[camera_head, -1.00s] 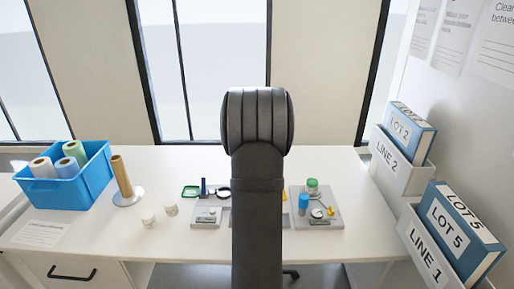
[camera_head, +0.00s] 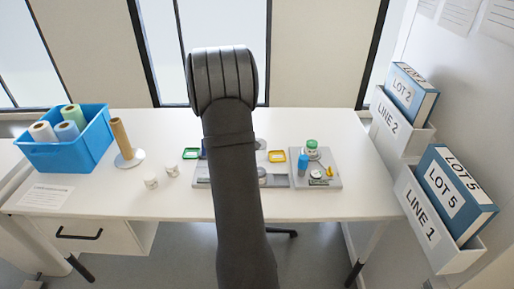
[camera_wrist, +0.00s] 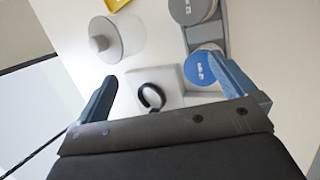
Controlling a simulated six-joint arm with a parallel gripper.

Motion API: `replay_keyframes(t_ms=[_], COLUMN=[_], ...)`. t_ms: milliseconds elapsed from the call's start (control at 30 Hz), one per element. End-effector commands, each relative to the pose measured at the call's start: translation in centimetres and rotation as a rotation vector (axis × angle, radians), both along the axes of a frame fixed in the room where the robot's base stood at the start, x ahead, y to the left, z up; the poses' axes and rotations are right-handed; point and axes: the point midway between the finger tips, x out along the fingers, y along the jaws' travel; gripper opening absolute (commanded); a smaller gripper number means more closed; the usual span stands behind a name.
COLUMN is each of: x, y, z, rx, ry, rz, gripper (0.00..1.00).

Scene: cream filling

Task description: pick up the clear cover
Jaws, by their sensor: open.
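A see-through cylinder with a pale round knob, which looks like the clear cover (camera_wrist: 125,36), lies at the upper left of the wrist view. I cannot make it out for sure in the head view, where my arm blocks the middle of the table. My gripper (camera_wrist: 162,70) is open, with one blue finger at the left and one at the right. Nothing is held between the fingers. The cover is beyond the fingertips, toward the left finger, and apart from it.
White cups (camera_head: 151,181), a roll stand (camera_head: 122,140) and a blue bin (camera_head: 68,150) stand left.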

Motion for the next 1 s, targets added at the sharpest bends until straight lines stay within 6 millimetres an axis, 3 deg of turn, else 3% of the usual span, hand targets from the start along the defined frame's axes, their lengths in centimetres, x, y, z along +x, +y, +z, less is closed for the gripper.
replay_keyframes(t_ms=[300, 433, 600, 733, 1000], x=[2.2, 3.2, 3.8, 4.7, 8.1], y=[4.0, 5.7, 6.9, 6.1, 1.8], z=[-0.9, -0.8, -0.5, -1.0, -3.3], rx=[-0.706, -0.894, -1.01, -1.025, -1.021], ry=[0.159, 0.14, 0.116, 0.114, 0.115], rz=[0.346, 0.414, 0.453, 0.456, 0.452], gripper=[1.0, 1.0, 1.0, 1.0, 1.0])
